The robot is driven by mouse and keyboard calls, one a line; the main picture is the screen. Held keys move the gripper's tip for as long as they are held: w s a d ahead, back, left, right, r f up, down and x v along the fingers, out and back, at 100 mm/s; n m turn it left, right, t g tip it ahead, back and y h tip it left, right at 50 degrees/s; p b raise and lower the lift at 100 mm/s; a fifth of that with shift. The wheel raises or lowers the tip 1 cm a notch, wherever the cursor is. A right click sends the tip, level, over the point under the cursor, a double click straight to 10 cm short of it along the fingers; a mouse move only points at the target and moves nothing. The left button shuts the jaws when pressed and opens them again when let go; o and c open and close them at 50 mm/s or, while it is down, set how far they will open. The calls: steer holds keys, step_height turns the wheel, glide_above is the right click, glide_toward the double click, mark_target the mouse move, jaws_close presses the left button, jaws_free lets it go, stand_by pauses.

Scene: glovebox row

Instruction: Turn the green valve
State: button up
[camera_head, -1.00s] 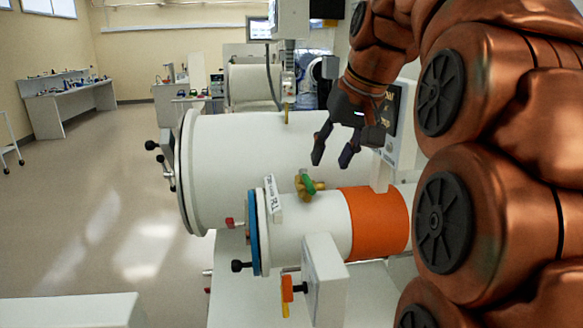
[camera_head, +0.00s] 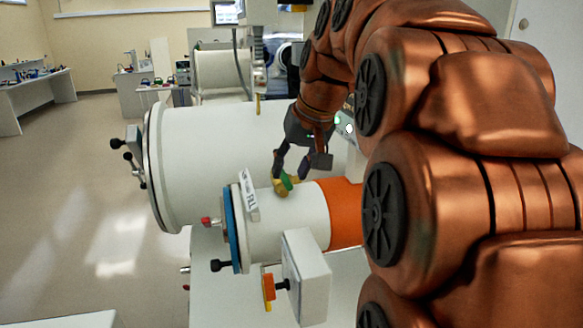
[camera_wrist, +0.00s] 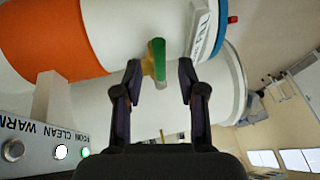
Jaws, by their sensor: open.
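The green valve (camera_head: 286,181) has a green handle on a brass body and sits on top of the small white cylinder (camera_head: 290,220). In the wrist view the green handle (camera_wrist: 158,52) shows edge-on, just beyond the fingertips and between their lines. My gripper (camera_head: 291,173) is open, pointing down at the valve from above and behind it. In the wrist view my gripper (camera_wrist: 158,66) has its two dark fingers apart with nothing held between them. Whether a fingertip touches the valve, I cannot tell.
A large white cylinder (camera_head: 200,150) lies behind the small one. The small cylinder carries a label plate (camera_head: 248,195), a blue ring (camera_head: 231,230) and an orange band (camera_head: 341,210). An orange-handled knob (camera_head: 268,287) on a white box (camera_head: 307,275) is in front. Floor at left is clear.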

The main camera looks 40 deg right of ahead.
steer(key=shift+x, duration=0.9)
steer(key=shift+c, duration=0.3)
jaws_close()
